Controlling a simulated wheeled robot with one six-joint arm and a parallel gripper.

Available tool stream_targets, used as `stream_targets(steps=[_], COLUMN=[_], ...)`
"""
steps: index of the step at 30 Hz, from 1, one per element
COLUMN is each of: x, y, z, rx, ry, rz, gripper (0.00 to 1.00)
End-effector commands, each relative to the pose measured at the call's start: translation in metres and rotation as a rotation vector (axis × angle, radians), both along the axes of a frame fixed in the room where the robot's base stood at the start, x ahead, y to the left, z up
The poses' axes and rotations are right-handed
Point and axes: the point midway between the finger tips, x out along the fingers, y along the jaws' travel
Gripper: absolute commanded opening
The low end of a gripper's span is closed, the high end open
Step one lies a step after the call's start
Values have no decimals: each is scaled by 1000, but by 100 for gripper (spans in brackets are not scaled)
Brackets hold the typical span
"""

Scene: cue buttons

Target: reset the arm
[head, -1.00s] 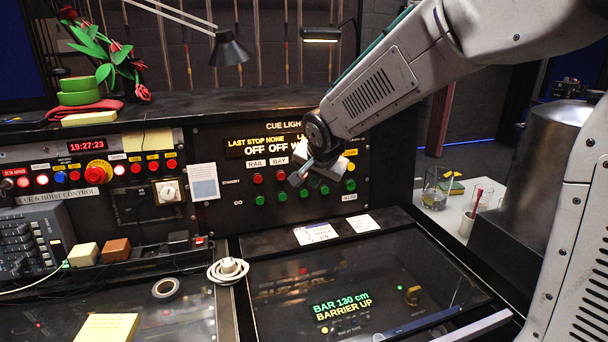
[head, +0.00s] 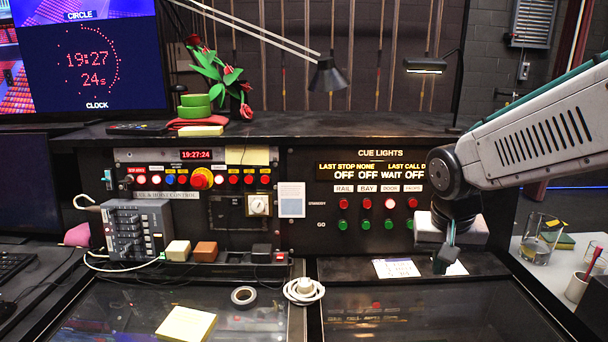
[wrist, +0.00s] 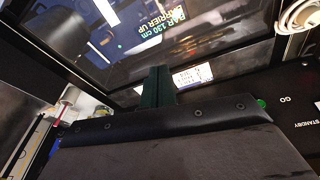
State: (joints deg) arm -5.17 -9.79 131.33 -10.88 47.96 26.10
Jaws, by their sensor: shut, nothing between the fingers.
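My gripper (head: 450,262) is at the right in the head view, pointing down in front of the right end of the cue lights panel (head: 375,163). It is shut and empty. It touches no button that I can make out. The panel display reads OFF, OFF, WAIT, OFF. Below it are red standby buttons (head: 366,203) and green go buttons (head: 366,224); the one under DOOR in the upper row looks pale and lit. My gripper hides part of the panel's right end. In the wrist view, the dark fingers (wrist: 158,85) stand over the desk, near a white note (wrist: 190,75).
The glass desktop (head: 400,312) below is mostly clear. A coiled white cable (head: 303,291) and a tape roll (head: 244,295) lie left of it. A glass (head: 537,250) and a mug (head: 577,287) stand at the right. A desk lamp (head: 328,76) hangs above the back shelf.

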Motion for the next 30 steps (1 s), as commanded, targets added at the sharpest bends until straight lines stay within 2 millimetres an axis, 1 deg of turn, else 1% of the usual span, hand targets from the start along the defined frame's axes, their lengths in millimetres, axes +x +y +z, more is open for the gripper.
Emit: stream_targets(steps=[1, 2, 3, 5, 6, 9, 12, 15, 18, 22, 30], x=[-24, -39, -59, -90, -110, -154, -186, -204, -210, -211, -211], y=[-3, -4, -5, -6, -6, -5, -4, -4, -6, -8, -8], z=[5, 8, 10, 15, 17, 22, 25, 28, 32, 37, 37], rx=[-1, 0, 4, 13, 23, 49, 74, 87, 84, 81, 80], ry=[35, 61, 92, 135, 159, 196, 200, 172, 133, 106, 104], rz=[37, 64, 98, 150, 182, 247, 277, 268, 261, 255, 252], gripper=[0, 0, 0, 0, 0, 0, 0, 0, 0, 0, 0])
